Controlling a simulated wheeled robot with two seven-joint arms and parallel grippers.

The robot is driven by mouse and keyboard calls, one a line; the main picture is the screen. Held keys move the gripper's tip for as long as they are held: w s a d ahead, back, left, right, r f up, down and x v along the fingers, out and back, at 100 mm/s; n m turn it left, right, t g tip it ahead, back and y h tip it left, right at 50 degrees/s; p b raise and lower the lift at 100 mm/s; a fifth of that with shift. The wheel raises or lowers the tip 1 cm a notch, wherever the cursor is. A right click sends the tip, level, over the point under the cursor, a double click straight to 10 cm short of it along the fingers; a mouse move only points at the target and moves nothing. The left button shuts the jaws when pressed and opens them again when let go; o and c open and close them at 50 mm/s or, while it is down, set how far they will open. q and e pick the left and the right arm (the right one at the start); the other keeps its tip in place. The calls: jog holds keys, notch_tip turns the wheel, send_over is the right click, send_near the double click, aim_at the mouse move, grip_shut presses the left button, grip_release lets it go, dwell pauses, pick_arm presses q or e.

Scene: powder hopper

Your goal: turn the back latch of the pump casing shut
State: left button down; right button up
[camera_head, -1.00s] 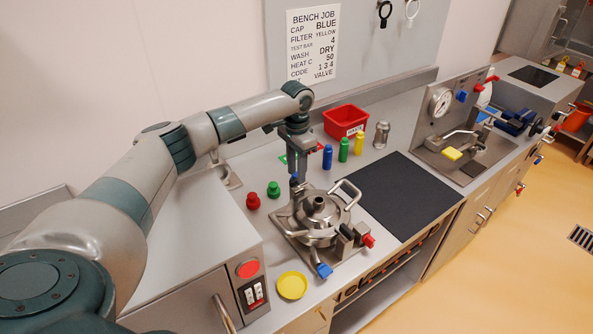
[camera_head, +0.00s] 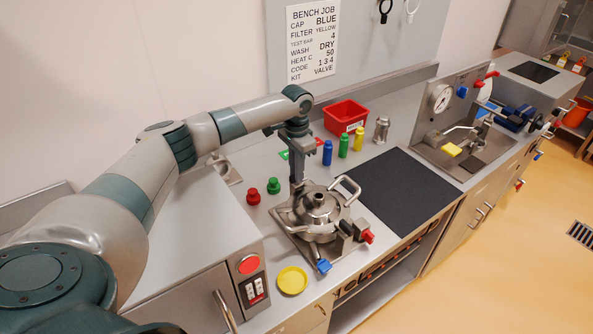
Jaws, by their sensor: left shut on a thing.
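The pump casing (camera_head: 318,227) is a round steel body on a square plate, with a domed lid and a curved steel handle at its right. A blue-tipped latch (camera_head: 323,266) sticks out at its front and a red-tipped one (camera_head: 368,237) at its right. My left gripper (camera_head: 297,186) points down at the casing's back edge, shut on the back latch. The fingers hide most of that latch, so I cannot tell its angle. My right gripper is not in view.
Red and green caps (camera_head: 273,186) stand left of the casing, and a yellow disc (camera_head: 292,280) lies in front. Blue, green and yellow bottles (camera_head: 344,146) and a red bin (camera_head: 346,117) stand behind. A dark mat (camera_head: 405,192) lies clear at the right.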

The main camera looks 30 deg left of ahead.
pick_arm(q)
jog(key=shift+m, duration=0.4)
jog(key=m+p, duration=0.1)
jog(key=m, duration=0.2)
jog(key=shift+r, duration=0.1)
jog(key=m+p, duration=0.1)
jog(key=m, duration=0.8)
jog(key=shift+m, duration=2.4)
jog(key=c, duration=1.8)
grip_release()
jog(key=shift+o, duration=0.2)
